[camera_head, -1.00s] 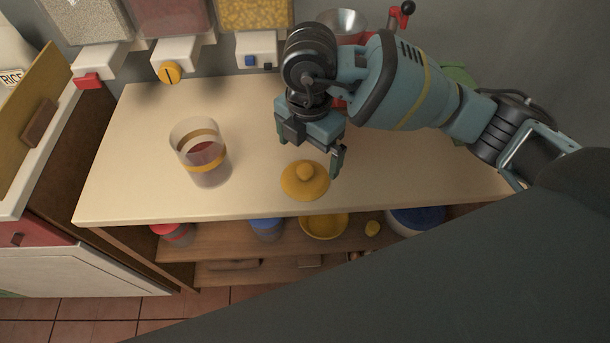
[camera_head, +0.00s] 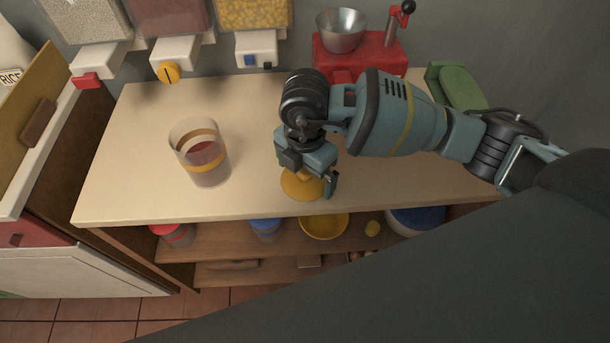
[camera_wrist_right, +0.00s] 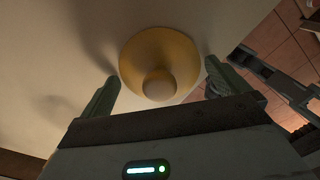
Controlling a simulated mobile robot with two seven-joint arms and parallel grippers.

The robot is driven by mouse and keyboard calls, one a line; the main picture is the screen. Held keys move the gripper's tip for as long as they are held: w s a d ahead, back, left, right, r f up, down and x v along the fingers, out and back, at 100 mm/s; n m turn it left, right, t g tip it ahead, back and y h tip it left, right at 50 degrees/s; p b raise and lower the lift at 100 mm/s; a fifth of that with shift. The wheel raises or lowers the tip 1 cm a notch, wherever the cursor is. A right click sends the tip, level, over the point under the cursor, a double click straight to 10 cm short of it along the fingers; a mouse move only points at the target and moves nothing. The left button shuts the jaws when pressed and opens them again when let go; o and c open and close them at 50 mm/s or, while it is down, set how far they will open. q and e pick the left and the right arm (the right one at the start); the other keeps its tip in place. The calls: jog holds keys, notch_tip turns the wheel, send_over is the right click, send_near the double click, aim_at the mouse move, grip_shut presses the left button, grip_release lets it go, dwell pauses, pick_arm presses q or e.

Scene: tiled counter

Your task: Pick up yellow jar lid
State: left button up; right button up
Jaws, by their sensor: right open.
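The yellow jar lid (camera_head: 302,186) lies on the counter near its front edge, with its round knob facing up. My right gripper (camera_head: 308,183) is open just above it and hides its back part and knob in the head view. In the right wrist view the lid (camera_wrist_right: 160,62) shows whole, its knob towards me. There the open fingers of the right gripper (camera_wrist_right: 158,88) stand to either side of the knob, with nothing between them gripped. A clear jar (camera_head: 204,160) with a yellow band and reddish contents stands open to the left. My left gripper is not in view.
The pale counter (camera_head: 130,140) is clear around the jar and lid. Dispensers (camera_head: 180,55) hang along the back wall. A red machine with a metal bowl (camera_head: 341,32) and a green object (camera_head: 455,88) stand at the back right. A shelf below holds a yellow bowl (camera_head: 324,228).

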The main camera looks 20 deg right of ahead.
aim_at(306, 172)
jog(key=c, duration=0.7)
jog(key=shift+o, duration=0.2)
jog(key=shift+r, duration=0.1)
jog(key=shift+r, duration=0.45)
jog(key=r, duration=0.2)
jog(key=shift+s+r, duration=0.3)
jog(key=shift+s, duration=0.1)
jog(key=s+r, duration=0.1)
jog(key=s, duration=1.4)
jog(key=shift+d+r, duration=0.2)
jog(key=shift+d, duration=0.05)
